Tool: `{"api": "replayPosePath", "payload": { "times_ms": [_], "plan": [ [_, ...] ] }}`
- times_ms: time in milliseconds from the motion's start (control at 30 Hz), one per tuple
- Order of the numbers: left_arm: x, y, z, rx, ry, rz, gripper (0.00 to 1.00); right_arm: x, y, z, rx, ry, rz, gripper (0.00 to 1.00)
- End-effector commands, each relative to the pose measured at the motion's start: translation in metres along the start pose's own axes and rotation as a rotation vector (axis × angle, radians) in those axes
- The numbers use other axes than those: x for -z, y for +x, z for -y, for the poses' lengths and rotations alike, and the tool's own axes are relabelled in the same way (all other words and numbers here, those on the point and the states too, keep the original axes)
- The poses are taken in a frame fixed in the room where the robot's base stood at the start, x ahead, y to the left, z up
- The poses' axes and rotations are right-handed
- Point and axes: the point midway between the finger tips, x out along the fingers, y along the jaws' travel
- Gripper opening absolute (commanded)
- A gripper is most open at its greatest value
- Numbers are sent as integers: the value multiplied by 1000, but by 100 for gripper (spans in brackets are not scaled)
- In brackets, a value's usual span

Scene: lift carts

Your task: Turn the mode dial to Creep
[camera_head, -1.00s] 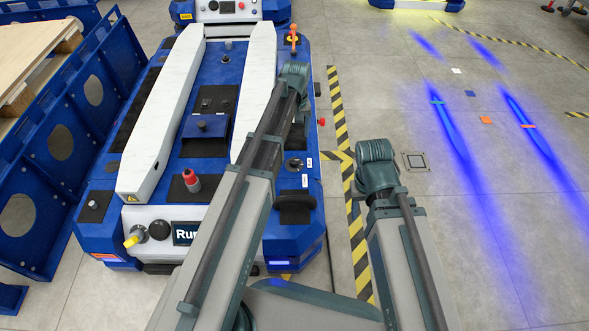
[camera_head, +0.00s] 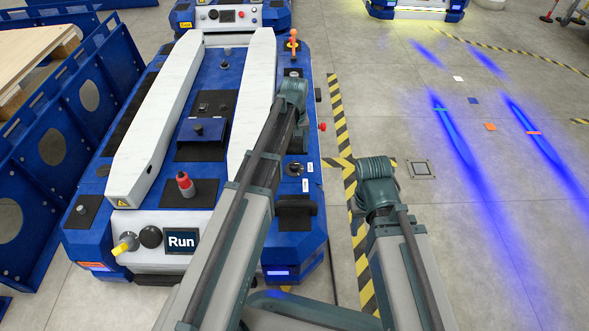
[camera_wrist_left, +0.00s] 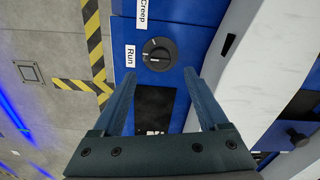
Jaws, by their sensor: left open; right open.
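The mode dial (camera_wrist_left: 158,54) is a round black knob on the blue cart deck in the left wrist view. The label Run (camera_wrist_left: 130,56) is beside it and the label Creep (camera_wrist_left: 143,10) is near the top edge. A pale mark on the knob lies on the side towards Run. The dial also shows in the head view (camera_head: 294,169), right of the white rail. My left gripper (camera_wrist_left: 160,74) is open and empty, its fingertips just short of the dial and apart from it in the picture. My arm hides it in the head view. My right gripper is out of view.
The cart's screen (camera_head: 181,240) reads Run. A red button (camera_head: 185,184) and a yellow-tipped knob (camera_head: 125,243) are near its front. A white rail (camera_head: 250,95) runs beside the dial. A blue rack (camera_head: 50,150) stands left; open floor (camera_head: 430,250) lies right.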

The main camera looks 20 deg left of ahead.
Motion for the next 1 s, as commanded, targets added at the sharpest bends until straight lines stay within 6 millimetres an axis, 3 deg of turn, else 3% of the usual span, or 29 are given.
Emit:
{"api": "replayPosePath", "payload": {
  "times_ms": [33, 500, 900, 1000],
  "plan": [
    [0, 15, 0, 0, 0, 0, 76, 1, 15, 2, 0, 0, -1, 50],
    [0, 75, 0, 0, 0, 0, 76, 5, 75, 8, 0, 0, -4, 50],
    [0, 78, 0, 0, 0, 0, 76, 5, 78, 8, 0, 0, -5, 50],
    [0, 78, 0, 0, 0, 0, 58, 5, 78, 8, 0, 0, -5, 50]
  ]
}}
